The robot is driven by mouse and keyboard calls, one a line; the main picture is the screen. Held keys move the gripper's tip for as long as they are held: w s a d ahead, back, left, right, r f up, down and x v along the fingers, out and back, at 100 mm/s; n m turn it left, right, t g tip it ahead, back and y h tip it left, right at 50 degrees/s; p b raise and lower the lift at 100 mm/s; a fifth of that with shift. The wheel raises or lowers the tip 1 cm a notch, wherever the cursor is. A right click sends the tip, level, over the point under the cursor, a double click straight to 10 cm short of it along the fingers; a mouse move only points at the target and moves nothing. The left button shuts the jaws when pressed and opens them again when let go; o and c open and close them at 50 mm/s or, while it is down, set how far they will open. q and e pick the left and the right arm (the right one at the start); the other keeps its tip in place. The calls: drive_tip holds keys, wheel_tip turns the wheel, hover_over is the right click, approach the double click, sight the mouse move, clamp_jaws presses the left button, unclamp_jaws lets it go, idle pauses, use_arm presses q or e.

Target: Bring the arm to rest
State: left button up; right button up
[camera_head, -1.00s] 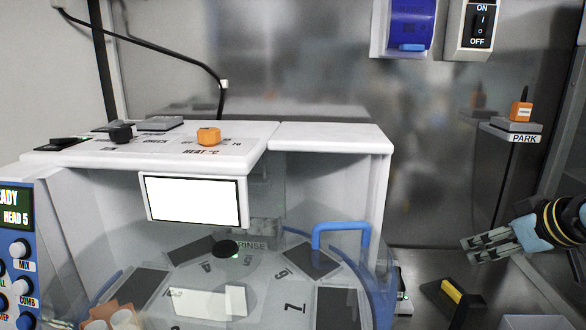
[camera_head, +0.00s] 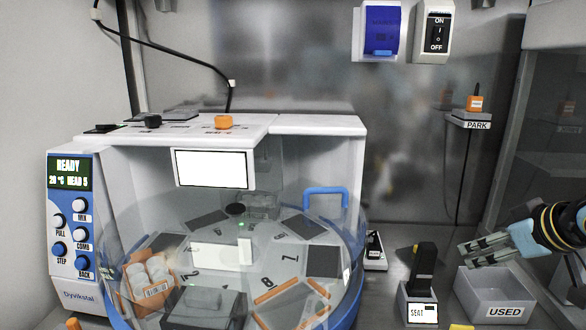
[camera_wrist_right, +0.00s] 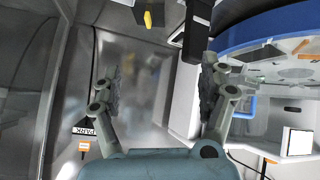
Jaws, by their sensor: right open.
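My right gripper (camera_head: 472,254) reaches in from the right edge of the head view. Its fingers point left, and it appears above the grey bin marked USED (camera_head: 497,291). In the right wrist view the two fingers of my gripper (camera_wrist_right: 161,82) stand wide apart with nothing between them. My left gripper is not in view.
A machine with a round numbered carousel (camera_head: 255,262) fills the left and middle. A black block stands in the SEAT holder (camera_head: 421,311). An orange item sits on the PARK shelf (camera_head: 472,119). A blue box (camera_head: 382,28) and an ON/OFF switch (camera_head: 436,32) are on the wall.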

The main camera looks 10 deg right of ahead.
drive_tip(key=s+a+f+g, duration=0.3)
drive_tip(key=s+a, duration=0.5)
drive_tip(key=s, duration=0.3)
drive_tip(key=s+a+f+g, duration=0.2)
drive_tip(key=s+a+f, duration=0.1)
drive_tip(key=s+a, duration=0.7)
drive_tip(key=s+d+f+g+b, duration=0.1)
drive_tip(key=f+b, duration=0.1)
drive_tip(key=f, duration=0.9)
drive_tip(key=s+d+f+b, duration=0.2)
drive_tip(key=f, duration=0.9)
drive_tip(key=s+d+f+g+b, duration=0.1)
drive_tip(key=f+b, duration=0.1)
drive_tip(key=f, duration=0.8)
use_arm(q)
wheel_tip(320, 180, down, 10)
drive_tip(key=b, duration=0.4)
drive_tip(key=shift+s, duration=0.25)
use_arm(e)
drive_tip(key=s+f+m+g, duration=0.1)
drive_tip(key=s+f, duration=1.7)
drive_tip(key=f, duration=0.2)
drive_tip(key=shift+d+f, duration=0.35)
drive_tip(key=shift+d, duration=0.05)
drive_tip(key=shift+s, duration=0.1)
